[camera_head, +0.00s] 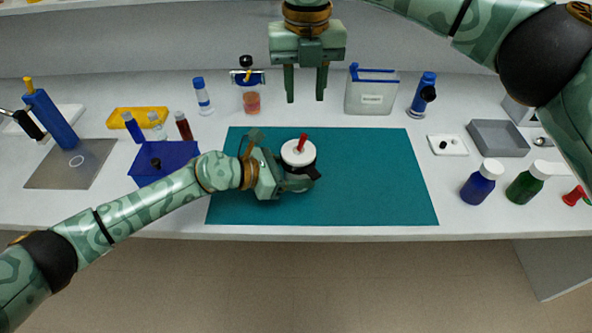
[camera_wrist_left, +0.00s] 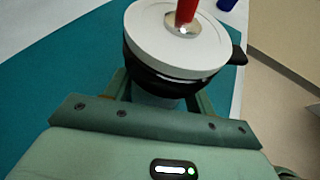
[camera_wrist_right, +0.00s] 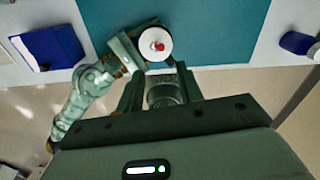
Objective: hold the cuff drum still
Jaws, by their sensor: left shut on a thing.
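The cuff drum (camera_head: 298,152) stands upright on the teal mat, with a white round top, a dark band below the rim and a red piece rising from its centre. In the left wrist view the drum (camera_wrist_left: 160,45) fills the upper middle, with a small black tab at its right. My left gripper (camera_head: 296,178) is shut on the drum's sides, its fingers under the dark band. My right gripper (camera_head: 305,98) hangs open and empty above the mat's back edge. The drum also shows in the right wrist view (camera_wrist_right: 150,46), beyond the open fingers. Its lower body is mostly hidden.
The teal mat (camera_head: 380,180) is otherwise bare. A blue tray (camera_head: 180,165) and vials stand to the left. A lidded clear box (camera_head: 370,98) and bottles line the back. Blue (camera_head: 480,184) and green (camera_head: 526,183) bottles and a grey tray (camera_head: 498,139) are right.

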